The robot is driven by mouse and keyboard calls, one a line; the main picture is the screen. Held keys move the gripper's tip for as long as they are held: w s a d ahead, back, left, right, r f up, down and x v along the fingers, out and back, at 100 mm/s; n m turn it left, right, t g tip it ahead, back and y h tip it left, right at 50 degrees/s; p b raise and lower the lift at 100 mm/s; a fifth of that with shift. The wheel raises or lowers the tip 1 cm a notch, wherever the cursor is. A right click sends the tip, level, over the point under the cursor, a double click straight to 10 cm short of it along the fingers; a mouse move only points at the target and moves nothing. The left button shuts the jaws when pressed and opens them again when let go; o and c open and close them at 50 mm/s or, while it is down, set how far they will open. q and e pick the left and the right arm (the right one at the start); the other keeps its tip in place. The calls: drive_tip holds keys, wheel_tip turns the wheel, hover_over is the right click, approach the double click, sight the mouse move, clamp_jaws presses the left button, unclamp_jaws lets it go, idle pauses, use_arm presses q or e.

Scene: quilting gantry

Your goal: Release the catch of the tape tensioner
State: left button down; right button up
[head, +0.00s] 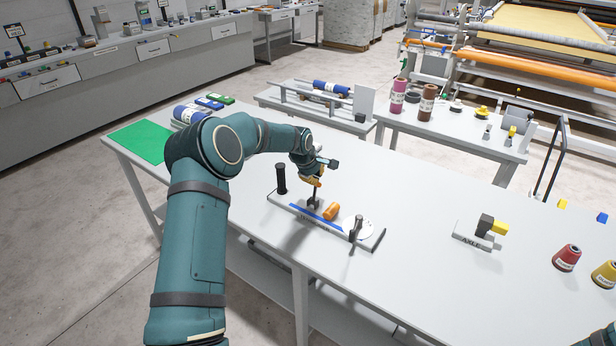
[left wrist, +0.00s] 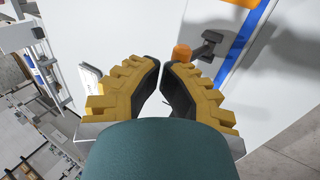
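The tape tensioner is a grey plate (head: 372,241) on the long table, with a blue strip (head: 315,218), an orange block (head: 331,210), a white disc (head: 359,229) and a black post (head: 281,179). A dark upright lever (head: 315,197) stands at its back edge. In the left wrist view the lever's orange knob (left wrist: 182,53) shows just beyond the right fingertip, with its dark foot (left wrist: 208,45) behind. My left gripper (head: 316,181) is over the lever's top. In the left wrist view its fingertips (left wrist: 161,66) nearly meet, with nothing visible between them. My right gripper is out of view.
The table between tensioner and axle stand is clear.

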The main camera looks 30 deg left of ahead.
use_arm(q)
drive_tip(key=shift+w+f, duration=0.35)
drive_tip(key=shift+w, duration=0.15)
drive_tip(key=shift+s, duration=0.2)
drive_tip(key=shift+s+f+b, duration=0.25)
drive_tip(key=shift+s+b, duration=0.25)
drive_tip(key=shift+b, duration=0.15)
